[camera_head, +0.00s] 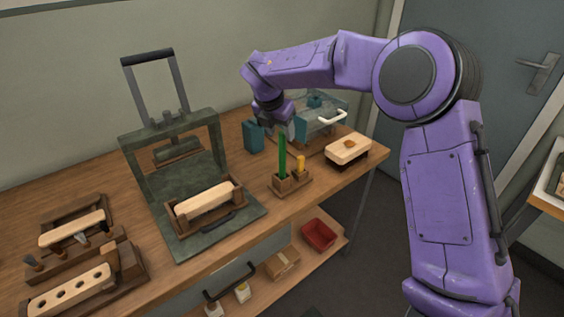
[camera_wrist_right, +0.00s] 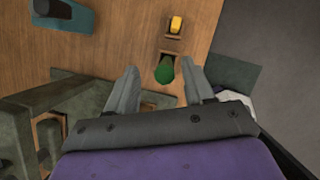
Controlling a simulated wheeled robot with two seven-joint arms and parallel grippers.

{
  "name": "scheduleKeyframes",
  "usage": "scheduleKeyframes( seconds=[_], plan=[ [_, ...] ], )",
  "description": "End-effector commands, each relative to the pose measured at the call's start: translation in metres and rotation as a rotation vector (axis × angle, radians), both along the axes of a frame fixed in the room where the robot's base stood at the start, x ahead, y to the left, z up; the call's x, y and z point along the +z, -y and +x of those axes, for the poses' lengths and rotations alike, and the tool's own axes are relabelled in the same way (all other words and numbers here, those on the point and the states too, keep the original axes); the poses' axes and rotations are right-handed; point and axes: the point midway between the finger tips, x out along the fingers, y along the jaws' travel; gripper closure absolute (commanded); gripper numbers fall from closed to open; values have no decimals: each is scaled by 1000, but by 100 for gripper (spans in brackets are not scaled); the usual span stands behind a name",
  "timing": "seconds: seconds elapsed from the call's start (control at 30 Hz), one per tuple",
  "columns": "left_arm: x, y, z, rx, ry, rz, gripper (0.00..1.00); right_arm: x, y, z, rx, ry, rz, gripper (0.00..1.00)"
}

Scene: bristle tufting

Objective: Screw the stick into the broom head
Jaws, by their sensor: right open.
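A green stick (camera_head: 282,155) stands upright in a small dark wooden holder (camera_head: 291,184), beside a shorter yellow piece (camera_head: 301,163). A pale wooden broom head (camera_head: 348,148) with an orange-brown spot on top rests on a dark stand to the right. My right gripper (camera_head: 287,132) is beside the top of the green stick and partly hidden by its own wrist. In the wrist view my right gripper (camera_wrist_right: 162,80) is open, with the stick's green end (camera_wrist_right: 164,69) showing between and just past its fingertips; contact cannot be told. My left gripper is not in view.
A dark green press (camera_head: 175,150) stands left of the holder, with a pale block (camera_head: 205,202) in its tray. A teal block (camera_head: 253,136) and a clear-sided teal machine (camera_head: 318,115) stand behind. More wooden blocks (camera_head: 70,290) lie front left. A red bin (camera_head: 318,234) is below.

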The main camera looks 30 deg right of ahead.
Motion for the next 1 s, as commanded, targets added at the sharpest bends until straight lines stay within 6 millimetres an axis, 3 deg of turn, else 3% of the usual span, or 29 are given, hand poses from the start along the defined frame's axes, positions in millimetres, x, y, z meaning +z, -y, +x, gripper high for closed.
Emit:
scheduleKeyframes(
  seconds=[0.2, 0.3, 0.63, 0.8, 1.0],
  plan=[
    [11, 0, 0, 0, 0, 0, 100, -33, 10, 0, -1, -4, -1, 48],
    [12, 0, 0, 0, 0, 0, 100, -40, 13, 1, -1, -2, -1, 48],
    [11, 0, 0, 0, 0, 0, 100, -41, 13, 2, 0, -1, 0, 48],
    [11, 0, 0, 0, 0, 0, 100, -41, 13, 2, 0, -1, 0, 100],
    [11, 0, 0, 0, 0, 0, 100, -41, 13, 2, 0, 0, 0, 100]
  ],
)
